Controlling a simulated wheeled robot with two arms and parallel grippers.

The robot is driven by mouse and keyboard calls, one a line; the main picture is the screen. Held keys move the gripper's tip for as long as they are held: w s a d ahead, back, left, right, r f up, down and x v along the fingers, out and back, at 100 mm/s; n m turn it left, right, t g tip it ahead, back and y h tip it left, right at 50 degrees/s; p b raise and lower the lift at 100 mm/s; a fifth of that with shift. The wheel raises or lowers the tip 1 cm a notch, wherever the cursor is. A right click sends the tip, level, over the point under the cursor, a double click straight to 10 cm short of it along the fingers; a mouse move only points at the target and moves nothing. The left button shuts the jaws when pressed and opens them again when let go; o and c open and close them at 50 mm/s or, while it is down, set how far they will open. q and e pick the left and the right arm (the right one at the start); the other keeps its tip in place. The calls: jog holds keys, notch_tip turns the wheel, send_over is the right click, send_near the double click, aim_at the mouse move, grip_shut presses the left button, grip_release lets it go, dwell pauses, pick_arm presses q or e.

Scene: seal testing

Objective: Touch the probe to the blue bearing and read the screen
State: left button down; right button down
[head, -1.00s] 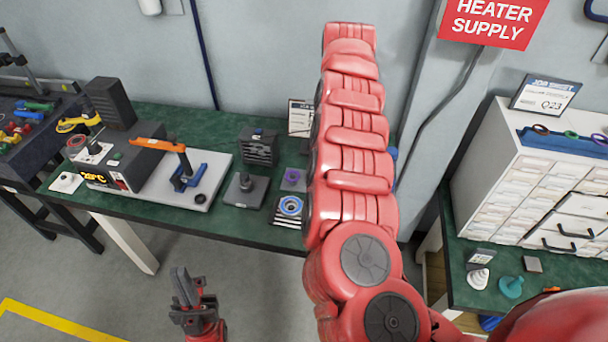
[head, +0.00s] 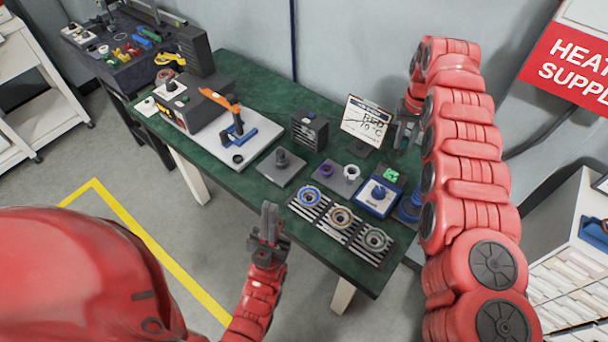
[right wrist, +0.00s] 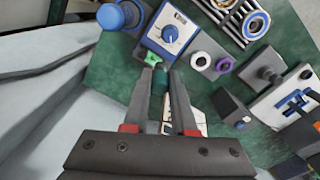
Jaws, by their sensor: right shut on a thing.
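The blue bearing (head: 311,196) lies on a striped rack at the table's front edge. Its blue ring also shows in the right wrist view (right wrist: 256,25). A blue meter (head: 378,195) with a dial and a small green part stands right of the rack. My right gripper (right wrist: 162,85) is shut on a dark green, cylinder-shaped piece (right wrist: 160,82); I take it to be the probe, with its tip unclear. In the head view this gripper is mostly hidden by my right arm, near the back of the table. My left gripper (head: 269,213) hovers before the table, apart from the bearing.
A brown-ringed bearing (head: 341,215) and a grey-green one (head: 375,239) share the rack. A job sheet (head: 366,122) stands behind the meter. A purple ring (head: 327,171) and a white ring (head: 351,172) sit on a grey plate. A blue round object (right wrist: 115,15) stands beside the meter.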

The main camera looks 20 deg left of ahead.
jog(key=s+a+f+n+p, duration=0.1)
jog(key=a+f+p, duration=0.1)
jog(key=a, duration=0.4)
jog(key=shift+s+f, duration=0.25)
jog(key=shift+f, duration=0.1)
